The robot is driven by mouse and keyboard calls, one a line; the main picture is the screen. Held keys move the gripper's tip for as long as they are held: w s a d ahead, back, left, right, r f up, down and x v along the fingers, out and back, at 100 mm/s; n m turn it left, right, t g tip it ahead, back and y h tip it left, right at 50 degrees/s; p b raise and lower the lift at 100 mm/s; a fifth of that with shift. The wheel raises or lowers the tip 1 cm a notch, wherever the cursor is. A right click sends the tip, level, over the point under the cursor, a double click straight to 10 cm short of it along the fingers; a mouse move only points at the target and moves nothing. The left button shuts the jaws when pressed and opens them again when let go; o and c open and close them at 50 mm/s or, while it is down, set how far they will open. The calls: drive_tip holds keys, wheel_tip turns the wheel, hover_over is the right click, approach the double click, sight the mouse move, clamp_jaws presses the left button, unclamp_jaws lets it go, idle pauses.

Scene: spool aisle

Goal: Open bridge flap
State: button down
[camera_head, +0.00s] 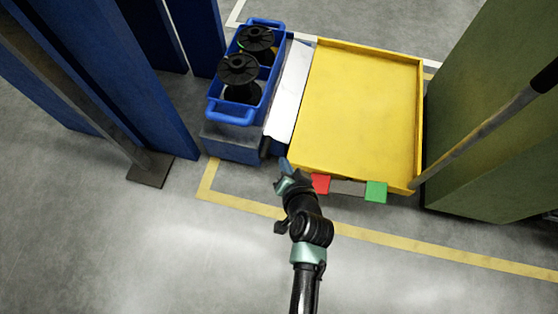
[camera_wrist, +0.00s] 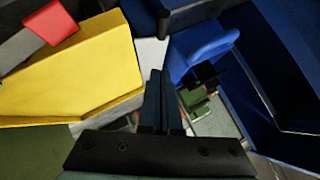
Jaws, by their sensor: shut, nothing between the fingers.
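A long pale panel, which looks like the bridge flap (camera_head: 289,88), lies between the blue crate and the yellow tray. In the wrist view a pale surface, probably the same flap (camera_wrist: 151,55), shows beyond the fingers. Whether it lies flat or tilts is unclear. My gripper (camera_head: 284,164) is shut and empty near the flap's front end, by the tray's front left corner. In the wrist view the fingers of my gripper (camera_wrist: 160,90) are together, between the yellow tray and blue parts. I cannot tell whether they touch the flap.
The yellow tray (camera_head: 360,105) is empty, with a red block (camera_head: 320,183) and a green block (camera_head: 376,192) on its front. The blue crate (camera_head: 233,115) holds two black spools. A blue upright (camera_head: 120,80) and green body (camera_head: 500,120) flank them. The front floor is clear.

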sight(263, 152)
drive_tip(key=shift+s+a+f+b+x, duration=0.25)
drive_tip(key=shift+a+b+x, duration=0.1)
drive_tip(key=shift+b+x, duration=1.55)
drive_tip(key=shift+s+a+f+b+x, duration=0.3)
drive_tip(key=shift+b+x, duration=1)
drive_tip(key=shift+x, duration=1.05)
drive_tip(key=shift+s+a+f+b+x, duration=0.2)
drive_tip(key=shift+a+b+x, duration=0.25)
drive_tip(key=shift+b+x, duration=1.45)
drive_tip(key=shift+w+f+p, duration=0.15)
drive_tip(key=shift+p, duration=0.15)
drive_tip(key=shift+p, duration=0.35)
drive_tip(key=shift+a+p, duration=0.1)
drive_tip(key=shift+p, duration=0.4)
drive_tip(key=shift+w+a+h+p, duration=0.15)
drive_tip(key=shift+h+p, duration=0.15)
drive_tip(key=shift+p, duration=0.3)
drive_tip(key=shift+w+a+f+n, duration=0.1)
drive_tip(key=shift+a+f+n, duration=0.05)
drive_tip(key=shift+a+f, duration=0.3)
drive_tip(key=shift+w+a+f+n, duration=0.15)
drive_tip(key=shift+a+f, duration=0.1)
drive_tip(key=shift+f, duration=0.3)
drive_tip(key=shift+s+r, duration=0.1)
